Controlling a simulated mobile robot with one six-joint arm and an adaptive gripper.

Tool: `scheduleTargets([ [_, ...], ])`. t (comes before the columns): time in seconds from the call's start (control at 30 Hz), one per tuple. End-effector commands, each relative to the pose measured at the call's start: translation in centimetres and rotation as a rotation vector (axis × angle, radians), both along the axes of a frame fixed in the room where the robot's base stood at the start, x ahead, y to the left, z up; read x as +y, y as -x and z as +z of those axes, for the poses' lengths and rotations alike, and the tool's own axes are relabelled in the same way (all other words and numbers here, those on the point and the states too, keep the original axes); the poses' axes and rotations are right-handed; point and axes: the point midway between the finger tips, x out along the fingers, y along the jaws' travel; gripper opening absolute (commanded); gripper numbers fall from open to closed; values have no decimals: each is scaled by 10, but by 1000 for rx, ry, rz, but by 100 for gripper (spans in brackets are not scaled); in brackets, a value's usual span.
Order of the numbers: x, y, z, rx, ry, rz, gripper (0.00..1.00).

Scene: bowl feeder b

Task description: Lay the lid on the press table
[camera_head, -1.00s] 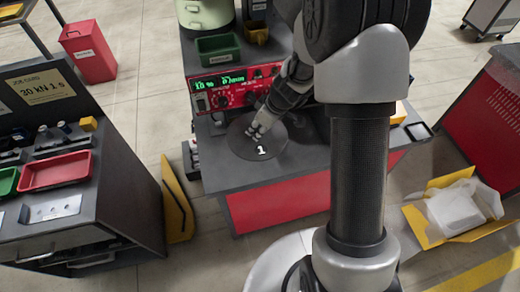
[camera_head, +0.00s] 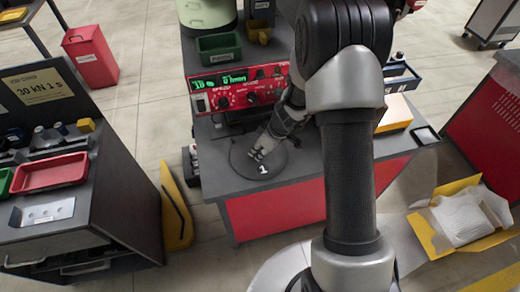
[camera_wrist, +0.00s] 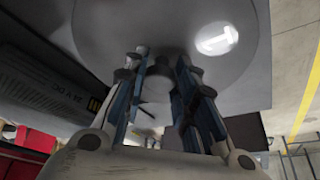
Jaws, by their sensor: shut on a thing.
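The lid (camera_head: 240,162) is a dark grey round disc with a white "1" near its front edge. It is at the left part of the grey table top (camera_head: 306,168) in the head view, level or nearly so. My gripper (camera_head: 256,153) is above its middle. In the wrist view the lid (camera_wrist: 110,32) fills the upper part, and the fingers of my gripper (camera_wrist: 158,88) are shut on a pale round part at its centre, probably a knob. I cannot tell whether the lid touches the table.
A red control panel (camera_head: 238,90) with a green display stands behind the lid. A green bin (camera_head: 218,47) and a light green container (camera_head: 206,14) are farther back. My arm hides the table's middle.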

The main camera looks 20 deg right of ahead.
Motion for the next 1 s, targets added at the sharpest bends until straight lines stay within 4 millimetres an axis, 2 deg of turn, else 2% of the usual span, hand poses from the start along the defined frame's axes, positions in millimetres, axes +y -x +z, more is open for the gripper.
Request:
scheduleTargets([
  [0.2, 0, 0, -3, 0, -1, -1, 0],
  [0.23, 0, 0, -3, 1, -1, -1, 28],
  [0.5, 0, 0, -2, 1, -1, -1, 46],
  [0.87, 0, 0, 0, 1, -1, -1, 46],
  [1.0, -4, 2, 14, -3, -1, -1, 46],
])
